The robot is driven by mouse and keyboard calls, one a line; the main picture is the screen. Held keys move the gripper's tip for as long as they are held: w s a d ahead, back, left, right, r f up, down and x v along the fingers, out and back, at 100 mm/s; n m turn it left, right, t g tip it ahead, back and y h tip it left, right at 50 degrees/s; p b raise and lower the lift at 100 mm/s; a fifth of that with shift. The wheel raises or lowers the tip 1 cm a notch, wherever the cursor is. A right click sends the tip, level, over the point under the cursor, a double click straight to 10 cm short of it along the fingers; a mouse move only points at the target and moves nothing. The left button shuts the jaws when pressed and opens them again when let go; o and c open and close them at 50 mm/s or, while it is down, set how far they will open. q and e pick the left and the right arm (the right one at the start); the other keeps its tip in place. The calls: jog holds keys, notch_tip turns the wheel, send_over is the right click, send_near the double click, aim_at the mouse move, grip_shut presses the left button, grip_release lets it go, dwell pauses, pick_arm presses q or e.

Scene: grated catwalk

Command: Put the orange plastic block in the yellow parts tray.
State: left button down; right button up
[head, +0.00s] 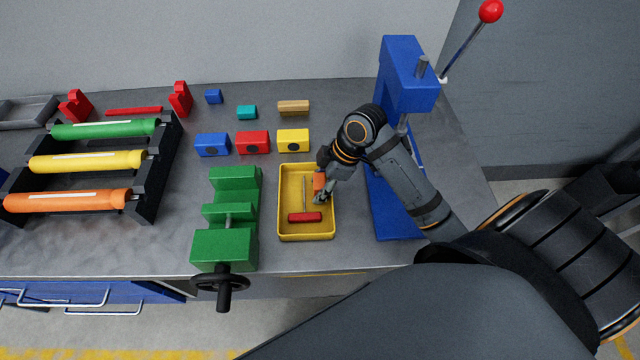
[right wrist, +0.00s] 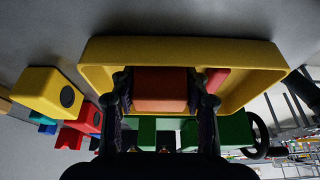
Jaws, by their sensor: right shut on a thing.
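The yellow parts tray (head: 282,218) sits on the bench between the green vise and the blue press. A red-handled screwdriver (head: 305,217) lies in it. My right gripper (head: 321,189) is at the tray's right side, shut on the orange plastic block (head: 319,182). In the right wrist view the block (right wrist: 160,88) sits between both fingers, with the tray (right wrist: 120,50) behind it. I cannot tell whether the block touches the tray floor. The fingers hide part of the block in the head view. My left gripper is not in view.
The green vise (head: 228,245) stands left of the tray and the blue press (head: 402,85) close to its right. Blue, red and yellow blocks (head: 293,140) line up behind it. A rack with coloured rollers (head: 88,162) is at the left.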

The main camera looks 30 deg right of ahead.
jog(key=shift+f, duration=0.1)
jog(key=o, duration=1.3)
jog(key=shift+c, duration=0.2)
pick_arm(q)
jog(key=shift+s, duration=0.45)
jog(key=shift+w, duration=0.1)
pick_arm(e)
jog(key=shift+d+r, duration=0.1)
jog(key=shift+r, duration=0.3)
pick_arm(q)
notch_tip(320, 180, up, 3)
jog(key=p, duration=0.2)
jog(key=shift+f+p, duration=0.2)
jog(key=shift+p, duration=0.1)
pick_arm(e)
jog(key=v, duration=1.1)
jog(key=shift+r, duration=0.25)
